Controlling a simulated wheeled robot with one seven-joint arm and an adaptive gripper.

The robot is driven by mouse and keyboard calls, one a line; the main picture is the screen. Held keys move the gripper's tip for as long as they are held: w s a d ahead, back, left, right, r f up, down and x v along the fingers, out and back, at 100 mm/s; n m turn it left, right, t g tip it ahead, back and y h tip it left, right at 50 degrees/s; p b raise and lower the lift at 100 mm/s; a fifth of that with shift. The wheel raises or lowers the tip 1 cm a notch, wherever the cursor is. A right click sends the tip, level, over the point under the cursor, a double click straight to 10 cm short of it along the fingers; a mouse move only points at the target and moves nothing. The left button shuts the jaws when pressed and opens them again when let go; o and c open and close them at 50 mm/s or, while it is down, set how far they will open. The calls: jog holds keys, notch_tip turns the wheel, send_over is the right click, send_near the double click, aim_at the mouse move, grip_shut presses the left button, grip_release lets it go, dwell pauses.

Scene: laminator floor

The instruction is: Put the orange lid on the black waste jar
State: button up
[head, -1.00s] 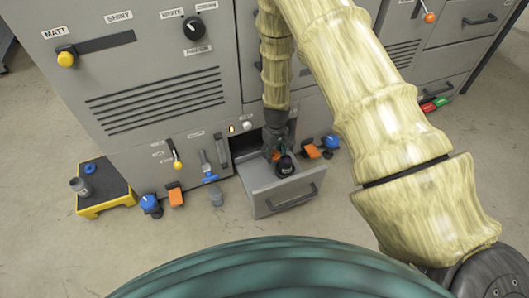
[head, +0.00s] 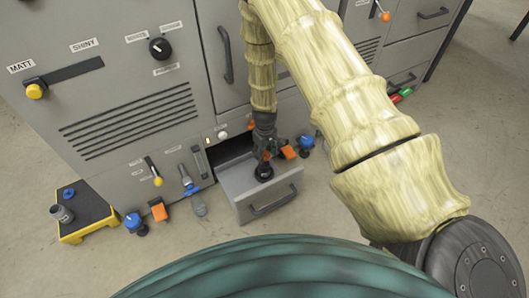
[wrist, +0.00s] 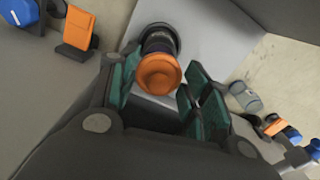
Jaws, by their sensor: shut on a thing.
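My gripper (head: 266,150) is low over the open grey drawer (head: 235,188). The black waste jar (head: 264,173) stands upright in the drawer, just below the lid. In the wrist view the jar (wrist: 158,36) shows just beyond the lid, partly covered by it. I cannot tell whether lid and jar touch.
The grey machine front (head: 130,90) rises behind the drawer. Orange pedals (head: 158,209) and blue knobs (head: 133,221) sit along its foot. A clear bottle (head: 198,206) stands left of the drawer, and a yellow step (head: 72,238) is further left. The floor in front is partly clear.

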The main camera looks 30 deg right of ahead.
jog(key=shift+f+b, duration=1.15)
jog(key=shift+f, duration=1.1)
jog(key=shift+p, duration=0.6)
jog(key=shift+f+p, duration=0.15)
jog(key=shift+p, duration=0.25)
dwell(1.4)
jog(key=o, duration=1.4)
jog(key=shift+r+p, duration=2.85)
jog(key=shift+r, duration=0.7)
